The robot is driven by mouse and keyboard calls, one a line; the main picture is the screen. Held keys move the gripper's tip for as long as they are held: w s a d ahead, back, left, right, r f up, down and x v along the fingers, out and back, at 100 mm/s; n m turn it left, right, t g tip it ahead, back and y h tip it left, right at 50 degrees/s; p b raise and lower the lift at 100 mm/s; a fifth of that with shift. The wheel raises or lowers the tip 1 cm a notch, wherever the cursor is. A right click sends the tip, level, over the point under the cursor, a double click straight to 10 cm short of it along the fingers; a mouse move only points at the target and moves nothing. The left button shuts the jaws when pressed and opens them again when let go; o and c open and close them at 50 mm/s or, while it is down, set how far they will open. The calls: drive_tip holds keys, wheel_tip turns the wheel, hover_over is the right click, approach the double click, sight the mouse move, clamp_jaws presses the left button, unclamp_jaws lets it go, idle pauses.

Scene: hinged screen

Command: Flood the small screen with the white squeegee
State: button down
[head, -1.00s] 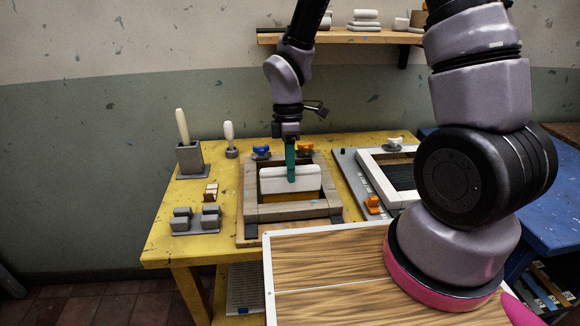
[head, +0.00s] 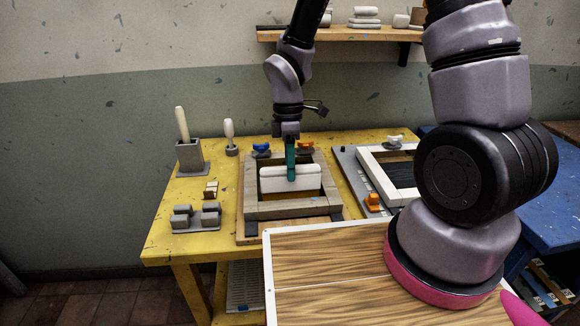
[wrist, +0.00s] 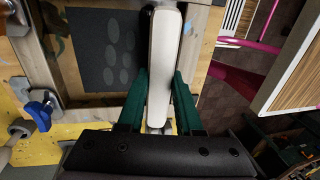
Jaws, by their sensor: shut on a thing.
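The white squeegee (head: 270,181) stands upright inside the wooden frame of the small screen (head: 292,211) on the yellow table. It also shows in the wrist view (wrist: 165,62), lying lengthwise between the green fingers. My gripper (head: 291,176) is shut on the squeegee near its middle, pointing down. In the wrist view, the screen's mesh (wrist: 103,58) shows a pattern of dark grey ovals beside the squeegee. I cannot tell whether the squeegee's lower edge touches the mesh.
A second screen with a white frame (head: 376,173) stands to the right. Blue (head: 261,149) and orange (head: 306,147) clamps sit at the small screen's back edge. Grey holders (head: 197,218) and a grey pot with a white-handled tool (head: 189,157) stand at left. A wooden-topped surface (head: 325,270) is in front.

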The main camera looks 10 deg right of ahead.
drive_tip(key=shift+w, duration=0.15)
drive_tip(key=shift+w, duration=0.7)
drive_tip(key=shift+w, duration=0.1)
drive_tip(key=shift+w, duration=0.3)
drive_tip(key=shift+w, duration=0.1)
drive_tip(key=shift+w, duration=0.65)
drive_tip(key=shift+w, duration=0.15)
drive_tip(key=shift+w, duration=1.05)
drive_tip(key=shift+w, duration=0.1)
